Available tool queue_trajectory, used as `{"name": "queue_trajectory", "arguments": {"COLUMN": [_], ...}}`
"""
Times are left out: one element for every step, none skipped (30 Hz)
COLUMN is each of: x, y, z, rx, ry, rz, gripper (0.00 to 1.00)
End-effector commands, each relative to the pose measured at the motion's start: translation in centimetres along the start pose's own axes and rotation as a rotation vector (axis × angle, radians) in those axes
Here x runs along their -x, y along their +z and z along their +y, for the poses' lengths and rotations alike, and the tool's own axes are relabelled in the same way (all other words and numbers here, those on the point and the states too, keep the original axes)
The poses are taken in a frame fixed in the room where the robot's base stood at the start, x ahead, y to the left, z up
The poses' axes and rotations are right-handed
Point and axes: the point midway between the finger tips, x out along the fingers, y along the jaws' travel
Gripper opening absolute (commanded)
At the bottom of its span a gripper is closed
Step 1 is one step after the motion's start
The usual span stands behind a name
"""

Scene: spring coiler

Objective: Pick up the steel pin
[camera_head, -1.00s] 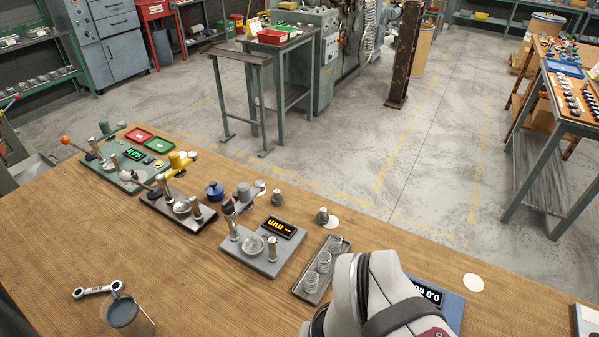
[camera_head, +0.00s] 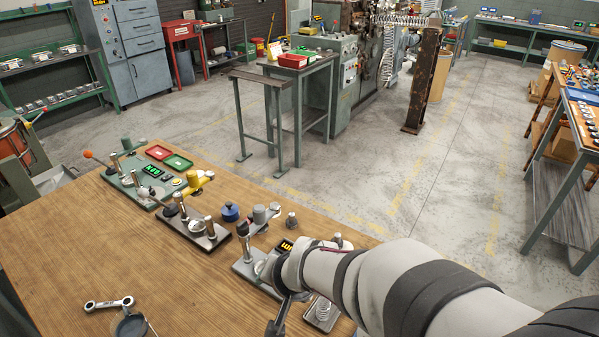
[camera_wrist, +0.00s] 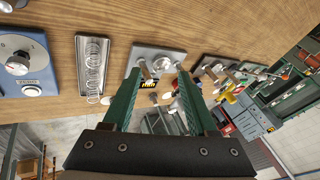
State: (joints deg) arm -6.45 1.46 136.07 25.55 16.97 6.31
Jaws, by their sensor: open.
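My gripper (camera_wrist: 158,73) is open in the wrist view, its two green fingers apart with nothing held between them. In the head view its fingers are mostly hidden behind my arm. I cannot tell surely which thing is the steel pin. A small grey metal piece (camera_head: 291,220) stands near the bench's far edge in the head view and may be it. The grey fixture (camera_head: 243,269) with metal posts and an amber display is beside my wrist. That fixture (camera_wrist: 140,55) also lies just beyond the fingertips in the wrist view.
A tray of springs (camera_wrist: 92,62) and a blue gauge (camera_wrist: 22,72) lie left in the wrist view. A dark fixture (camera_head: 190,233) and a green fixture (camera_head: 140,189) stand further left on the bench. A wrench (camera_head: 108,304) and cup (camera_head: 131,326) are near the front; bare wood lies between.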

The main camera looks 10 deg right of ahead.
Motion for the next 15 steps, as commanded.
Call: {"name": "queue_trajectory", "arguments": {"x": [-3.5,-5.4,-7.6,-9.0,-10.1,-11.2,-11.8,-12.2,-12.5,-12.7,-12.7,-12.7,-12.7,-12.8,-13.1], "y": [-2.5,-4.3,-6.4,-7.7,-8.8,-9.9,-10.4,-10.9,-11.2,-11.4,-11.5,-11.6,-11.7,-11.9,-12.3], "z": [-0.3,-0.2,0.4,1.2,2.2,3.6,4.5,5.5,6.5,7.1,7.7,8.2,8.4,8.6,9.0], "rx": [-0.026,-0.043,-0.059,-0.064,-0.063,-0.052,-0.037,-0.020,0.004,0.024,0.041,0.059,0.070,0.076,0.080], "ry": [0.011,0.025,0.058,0.094,0.134,0.193,0.237,0.280,0.332,0.364,0.392,0.421,0.435,0.445,0.453], "rz": [0.103,0.187,0.298,0.381,0.458,0.555,0.618,0.675,0.738,0.776,0.807,0.837,0.853,0.865,0.872], "gripper": [0.58,0.58,0.58,0.58,0.58,0.58,0.58,0.58,0.58,0.58,0.58,0.58,0.58,0.58,0.58]}}
